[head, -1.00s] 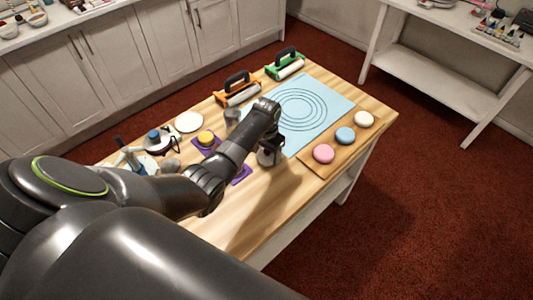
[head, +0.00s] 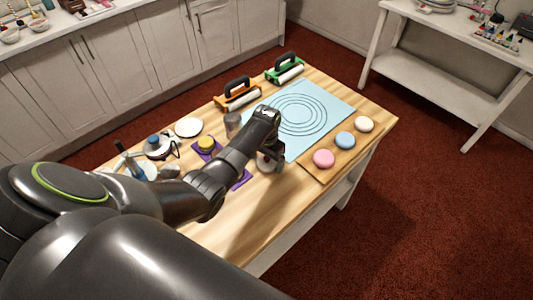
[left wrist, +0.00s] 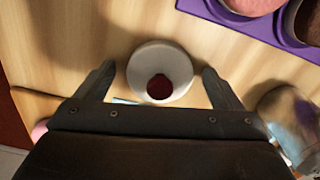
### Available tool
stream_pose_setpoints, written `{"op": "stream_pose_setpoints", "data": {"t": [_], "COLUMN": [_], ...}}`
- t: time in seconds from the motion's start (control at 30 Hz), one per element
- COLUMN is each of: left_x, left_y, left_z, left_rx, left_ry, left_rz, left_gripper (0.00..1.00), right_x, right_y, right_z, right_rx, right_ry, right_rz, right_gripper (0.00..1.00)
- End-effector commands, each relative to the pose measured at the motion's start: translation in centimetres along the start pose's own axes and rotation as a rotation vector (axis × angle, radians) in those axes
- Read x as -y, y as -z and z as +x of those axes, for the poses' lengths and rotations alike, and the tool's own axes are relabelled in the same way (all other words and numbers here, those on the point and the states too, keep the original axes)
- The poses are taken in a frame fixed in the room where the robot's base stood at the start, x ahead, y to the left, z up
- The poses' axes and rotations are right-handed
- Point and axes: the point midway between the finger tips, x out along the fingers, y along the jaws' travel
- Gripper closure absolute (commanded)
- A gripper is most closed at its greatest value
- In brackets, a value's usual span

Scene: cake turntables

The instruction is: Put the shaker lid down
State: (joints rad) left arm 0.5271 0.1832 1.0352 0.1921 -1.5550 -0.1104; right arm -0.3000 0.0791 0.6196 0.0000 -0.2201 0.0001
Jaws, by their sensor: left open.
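A pale, round piece with a dark red centre, which I take for the shaker lid (left wrist: 142,62), is between my left fingers in the left wrist view. It also shows in the head view (head: 263,163), low at the table and partly hidden by the gripper. My left gripper (left wrist: 158,80) is open, with a finger on each side of the piece and gaps at both sides. In the head view my left gripper (head: 276,160) points down at the wooden table (head: 225,225). A greyish metal-looking cup (head: 233,122), possibly the shaker body, stands left of the gripper. My right gripper is not in view.
A blue mat (head: 325,105) lies right of the gripper, beside a board with pink (head: 323,158), blue and cream rounds. Purple holders (head: 241,180) stand left, partly behind my arm. Orange (head: 238,92) and green (head: 285,68) rollers are at the back. The front table area is bare.

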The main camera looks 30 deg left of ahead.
Motion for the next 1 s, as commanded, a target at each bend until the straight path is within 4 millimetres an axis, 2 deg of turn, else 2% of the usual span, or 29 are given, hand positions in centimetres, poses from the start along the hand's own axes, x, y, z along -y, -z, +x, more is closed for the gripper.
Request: {"op": "stream_pose_setpoints", "data": {"t": [0.17, 0.6, 0.8, 1.0], "left_x": [0.1, 0.1, 0.0, 0.0], "left_y": [0.1, 0.1, 0.1, 0.0], "left_z": [-2.0, -10.3, -12.0, -12.2], "left_rx": [-0.003, -0.004, -0.002, 0.0], "left_ry": [0.001, 0.001, 0.0, 0.0], "left_rz": [0.0, -0.001, 0.0, 0.0], "left_gripper": [0.11, 0.11, 0.11, 0.11], "right_x": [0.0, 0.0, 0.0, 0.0], "right_y": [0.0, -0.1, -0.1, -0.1], "right_z": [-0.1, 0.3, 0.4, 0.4], "right_rx": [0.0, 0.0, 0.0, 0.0], "right_ry": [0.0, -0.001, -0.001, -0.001], "right_rz": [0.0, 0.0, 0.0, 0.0], "right_gripper": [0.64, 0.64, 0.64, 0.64]}}
